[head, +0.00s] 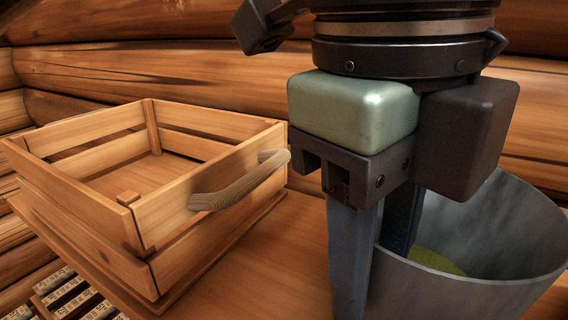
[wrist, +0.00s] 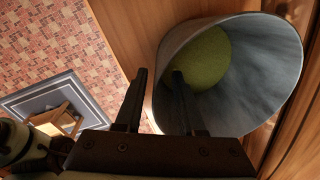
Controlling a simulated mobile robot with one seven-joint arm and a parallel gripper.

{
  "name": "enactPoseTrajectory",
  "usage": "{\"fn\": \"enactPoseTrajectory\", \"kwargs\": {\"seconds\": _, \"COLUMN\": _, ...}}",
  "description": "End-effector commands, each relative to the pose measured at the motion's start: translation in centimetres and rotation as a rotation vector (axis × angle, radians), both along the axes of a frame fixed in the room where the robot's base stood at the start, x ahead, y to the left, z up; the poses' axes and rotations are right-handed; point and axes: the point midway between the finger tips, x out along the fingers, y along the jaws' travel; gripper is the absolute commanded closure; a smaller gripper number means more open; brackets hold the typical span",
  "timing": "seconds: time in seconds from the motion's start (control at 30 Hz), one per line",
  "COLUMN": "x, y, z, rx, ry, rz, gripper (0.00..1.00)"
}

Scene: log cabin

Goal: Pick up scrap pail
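The scrap pail (head: 515,235) is a grey metal bucket at the right of the head view, with a yellow-green thing (head: 435,261) inside. In the wrist view the pail (wrist: 262,75) fills the upper right, and the yellow-green content (wrist: 208,60) shows in it. My gripper (head: 373,268) points down at the pail's near-left rim. In the wrist view my gripper (wrist: 159,74) has its fingers apart, one outside the wall and one inside the pail. The thin wall lies between them with a visible gap. The fingertips are partly hidden in the head view.
A slatted wooden crate (head: 140,215) with a rope-like handle (head: 240,182) stands left of my gripper on the wooden surface (head: 290,255). Log walls (head: 180,75) rise close behind. The wrist view shows a patterned floor (wrist: 60,40) below the surface's edge.

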Motion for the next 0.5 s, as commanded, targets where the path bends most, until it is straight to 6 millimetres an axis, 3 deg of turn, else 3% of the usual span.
{"fn": "enactPoseTrajectory", "kwargs": {"seconds": 0.03, "x": 0.03, "y": -0.08, "z": -1.14, "rx": 0.0, "ry": 0.0, "rz": 0.0, "gripper": 0.62}}
{"fn": "enactPoseTrajectory", "kwargs": {"seconds": 0.1, "x": 0.05, "y": -0.14, "z": -1.52, "rx": 0.0, "ry": 0.0, "rz": -0.001, "gripper": 0.62}}
{"fn": "enactPoseTrajectory", "kwargs": {"seconds": 0.43, "x": 0.06, "y": -0.2, "z": -1.44, "rx": 0.0, "ry": 0.0, "rz": -0.001, "gripper": 0.62}}
{"fn": "enactPoseTrajectory", "kwargs": {"seconds": 0.5, "x": 0.06, "y": -0.2, "z": -1.44, "rx": -0.001, "ry": 0.001, "rz": 0.0, "gripper": 0.74}}
